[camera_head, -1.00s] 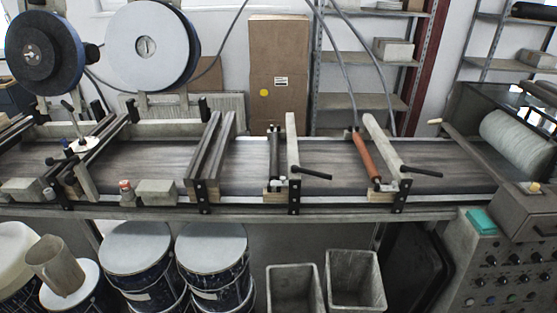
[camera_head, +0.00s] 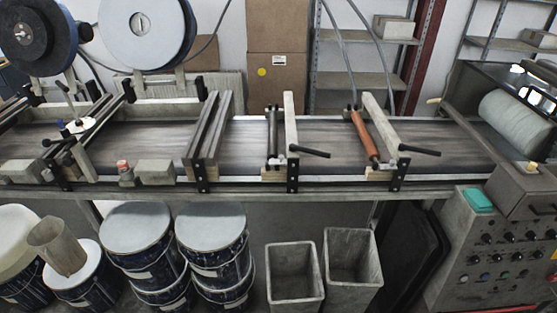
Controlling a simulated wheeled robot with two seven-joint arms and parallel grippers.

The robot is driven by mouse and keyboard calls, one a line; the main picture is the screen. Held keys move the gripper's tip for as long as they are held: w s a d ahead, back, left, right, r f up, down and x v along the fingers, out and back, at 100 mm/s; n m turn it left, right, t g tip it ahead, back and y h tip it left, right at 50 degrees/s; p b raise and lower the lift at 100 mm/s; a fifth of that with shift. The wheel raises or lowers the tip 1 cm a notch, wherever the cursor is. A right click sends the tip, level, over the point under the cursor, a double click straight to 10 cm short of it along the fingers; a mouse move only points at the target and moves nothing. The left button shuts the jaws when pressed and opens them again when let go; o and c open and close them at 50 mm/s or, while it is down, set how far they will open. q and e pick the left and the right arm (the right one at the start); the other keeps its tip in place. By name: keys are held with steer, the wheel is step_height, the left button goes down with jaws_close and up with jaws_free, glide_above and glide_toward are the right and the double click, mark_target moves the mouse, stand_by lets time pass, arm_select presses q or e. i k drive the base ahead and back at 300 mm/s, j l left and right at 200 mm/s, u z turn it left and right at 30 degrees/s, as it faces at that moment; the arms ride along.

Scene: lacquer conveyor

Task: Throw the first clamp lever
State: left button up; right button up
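Two black clamp levers show on the conveyor's front side. One lever (camera_head: 309,151) sticks out to the right from the middle bar station, beside a black roller (camera_head: 272,133). The other lever (camera_head: 420,150) sticks out to the right from the station with the orange-brown roller (camera_head: 364,136). Both levers lie nearly level. I cannot tell which one is the first. Neither of my grippers is in view.
The grey conveyor belt (camera_head: 330,150) runs across the view. A control panel (camera_head: 500,250) with knobs stands at the right. Paint drums (camera_head: 137,219) and two grey bins (camera_head: 291,278) stand below. A shelf and cardboard boxes (camera_head: 278,80) are behind.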

mark_target(294, 147)
steer(key=k+l, duration=0.1)
steer(key=l, duration=0.55)
steer(key=k+l, duration=0.1)
steer(key=l, duration=0.5)
